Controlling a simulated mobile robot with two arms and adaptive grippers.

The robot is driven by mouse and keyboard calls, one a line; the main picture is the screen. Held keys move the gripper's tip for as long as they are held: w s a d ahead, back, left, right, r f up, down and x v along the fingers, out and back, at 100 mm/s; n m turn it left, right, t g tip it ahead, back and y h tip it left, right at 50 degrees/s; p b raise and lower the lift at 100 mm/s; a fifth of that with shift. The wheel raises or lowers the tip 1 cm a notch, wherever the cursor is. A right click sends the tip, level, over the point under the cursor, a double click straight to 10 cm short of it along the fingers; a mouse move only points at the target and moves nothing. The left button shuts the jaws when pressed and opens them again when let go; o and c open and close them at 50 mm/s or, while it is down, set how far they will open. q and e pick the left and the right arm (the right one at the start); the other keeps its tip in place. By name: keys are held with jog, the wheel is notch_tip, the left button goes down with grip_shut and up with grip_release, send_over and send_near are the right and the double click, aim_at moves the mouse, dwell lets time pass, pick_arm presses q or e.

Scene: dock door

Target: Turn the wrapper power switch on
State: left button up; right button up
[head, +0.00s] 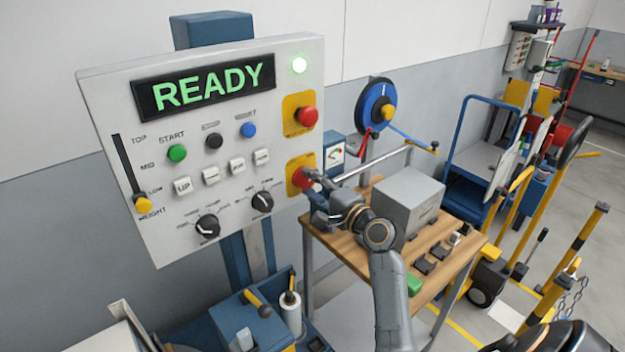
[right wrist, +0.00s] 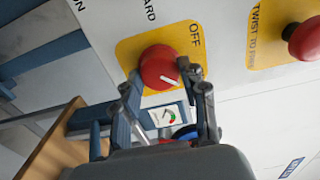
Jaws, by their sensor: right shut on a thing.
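The wrapper's white control panel (head: 112,95) fills the left of the head view. Its display (head: 207,87) reads READY in green and a green lamp (head: 299,65) is lit. The red power switch knob (head: 298,178) sits on a yellow plate at the panel's lower right edge. In the right wrist view the knob (right wrist: 158,66) carries a white mark, and OFF is printed on its plate. The ON side is not readable there. My right gripper (head: 314,181) is shut on the knob, one finger on each side. My left gripper is not in view.
A second red button (head: 307,116) on yellow is above the switch. More buttons, a slider (head: 142,203) and two dials sit left of it. A wooden table (head: 372,189) with a grey box (head: 408,200) stands to the right, close to my right arm.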

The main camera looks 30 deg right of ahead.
dwell(0.3)
jog(key=o, duration=1.2)
jog(key=shift+c, duration=0.2)
jog(key=s+d, duration=0.1)
jog(key=s, duration=1.1)
